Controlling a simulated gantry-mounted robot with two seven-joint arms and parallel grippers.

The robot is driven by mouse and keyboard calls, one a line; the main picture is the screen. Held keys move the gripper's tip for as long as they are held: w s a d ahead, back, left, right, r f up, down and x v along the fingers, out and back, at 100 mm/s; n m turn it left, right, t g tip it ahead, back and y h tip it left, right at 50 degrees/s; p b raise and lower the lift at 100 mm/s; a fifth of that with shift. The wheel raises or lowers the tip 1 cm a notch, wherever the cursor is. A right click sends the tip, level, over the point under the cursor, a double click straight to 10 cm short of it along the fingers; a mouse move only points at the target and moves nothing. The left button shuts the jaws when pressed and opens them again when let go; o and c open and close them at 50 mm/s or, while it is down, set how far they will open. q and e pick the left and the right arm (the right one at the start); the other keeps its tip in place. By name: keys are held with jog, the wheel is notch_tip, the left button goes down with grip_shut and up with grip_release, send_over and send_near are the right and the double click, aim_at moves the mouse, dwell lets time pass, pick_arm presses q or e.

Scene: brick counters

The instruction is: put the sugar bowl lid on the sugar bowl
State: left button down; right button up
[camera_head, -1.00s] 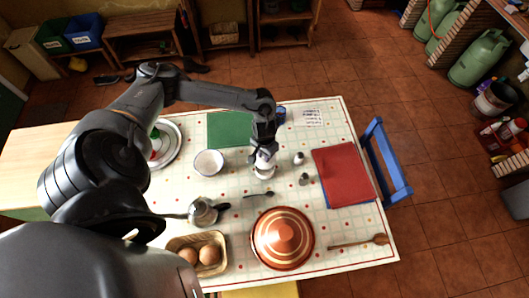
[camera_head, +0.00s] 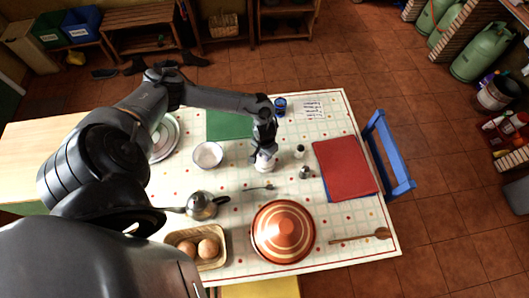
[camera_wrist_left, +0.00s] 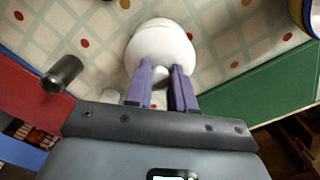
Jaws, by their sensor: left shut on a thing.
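My left gripper (camera_head: 264,153) is over the middle of the table, pointing down at a white rounded piece (camera_head: 264,164). In the left wrist view its two purple fingers (camera_wrist_left: 161,88) are shut on the small knob of the white sugar bowl lid (camera_wrist_left: 163,48). A second white rounded edge (camera_wrist_left: 160,23) shows just beyond the lid and looks like the sugar bowl. The two overlap closely; I cannot tell whether the lid rests on the bowl or is slightly above it. My right gripper is not in view.
A white open bowl (camera_head: 208,155) stands left of the gripper. A spoon (camera_head: 260,187), a metal pot (camera_head: 202,205) and a copper lidded dish (camera_head: 283,231) lie nearer the front.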

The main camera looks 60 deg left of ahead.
pick_arm(q)
jog(key=shift+f, duration=0.15)
dwell(0.4)
jog(key=shift+p, duration=0.4)
jog(key=shift+f, duration=0.1)
dwell(0.5)
jog(key=shift+f, duration=0.3)
dwell(0.6)
jog(key=c, duration=0.9)
grip_release()
jog(key=shift+r+p, duration=0.1)
jog(key=shift+p, duration=0.2)
jog(key=shift+r, duration=0.2)
notch_tip(320, 180, up, 10)
jog(key=shift+r+p, duration=0.1)
jog(key=shift+p, duration=0.75)
